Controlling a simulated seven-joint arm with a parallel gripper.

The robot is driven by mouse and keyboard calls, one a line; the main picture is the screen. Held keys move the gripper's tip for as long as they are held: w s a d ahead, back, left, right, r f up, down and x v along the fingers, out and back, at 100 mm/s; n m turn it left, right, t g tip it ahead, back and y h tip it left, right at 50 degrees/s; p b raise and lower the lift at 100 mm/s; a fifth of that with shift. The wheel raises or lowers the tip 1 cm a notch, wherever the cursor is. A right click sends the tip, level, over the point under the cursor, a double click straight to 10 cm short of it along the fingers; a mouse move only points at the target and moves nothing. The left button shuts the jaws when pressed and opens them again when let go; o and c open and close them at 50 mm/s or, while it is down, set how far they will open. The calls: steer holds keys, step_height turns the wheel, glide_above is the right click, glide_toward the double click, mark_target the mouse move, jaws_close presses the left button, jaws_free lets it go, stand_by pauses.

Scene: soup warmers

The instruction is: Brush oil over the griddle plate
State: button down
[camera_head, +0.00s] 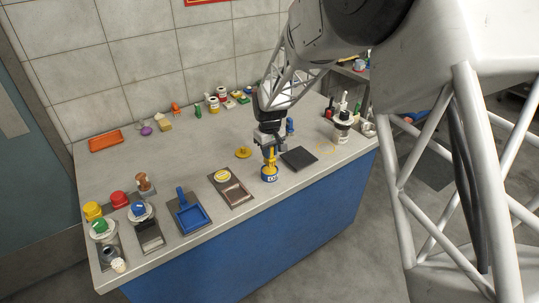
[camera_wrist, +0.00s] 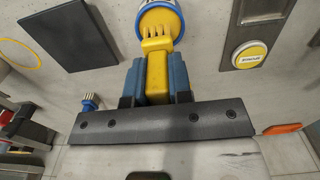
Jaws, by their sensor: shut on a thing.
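My gripper (camera_head: 270,140) is shut on a yellow brush (camera_head: 269,156), which points down. In the wrist view my gripper (camera_wrist: 157,88) has its blue fingers on both sides of the brush's yellow handle (camera_wrist: 157,72). The bristle end is at a yellow pot with a blue band (camera_head: 268,177), which also shows at the top of the wrist view (camera_wrist: 160,20). I cannot tell whether the bristles are inside the pot. The flat dark griddle plate (camera_head: 298,158) lies just right of the pot, and at upper left in the wrist view (camera_wrist: 65,35).
A yellow lid-like disc (camera_head: 243,152) lies left of my gripper. A small blue brush-like thing (camera_head: 290,126) stands behind the plate. Bare counter lies behind, towards the orange tray (camera_head: 105,141).

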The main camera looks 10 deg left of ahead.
steer(key=shift+r, duration=1.8)
steer(key=shift+d, duration=0.1)
steer(key=w+d+f+m, duration=0.2)
steer(key=w+d+f, duration=0.25)
steer(key=d, duration=0.85)
steer(key=w+d+f+m, duration=0.25)
steer(key=w+d, duration=0.25)
steer(key=d, duration=0.8)
steer(key=w+d+f+m, duration=0.1)
steer(key=w+d+f, duration=0.35)
steer(key=d, duration=0.85)
steer(key=s+f+m, duration=0.1)
steer(key=s+f, duration=0.3)
steer(key=f, duration=0.9)
steer(key=s+f+m, duration=0.2)
steer(key=s+f, duration=0.2)
steer(key=f, duration=0.9)
steer(key=shift+f, duration=0.4)
steer(key=shift+r, duration=0.1)
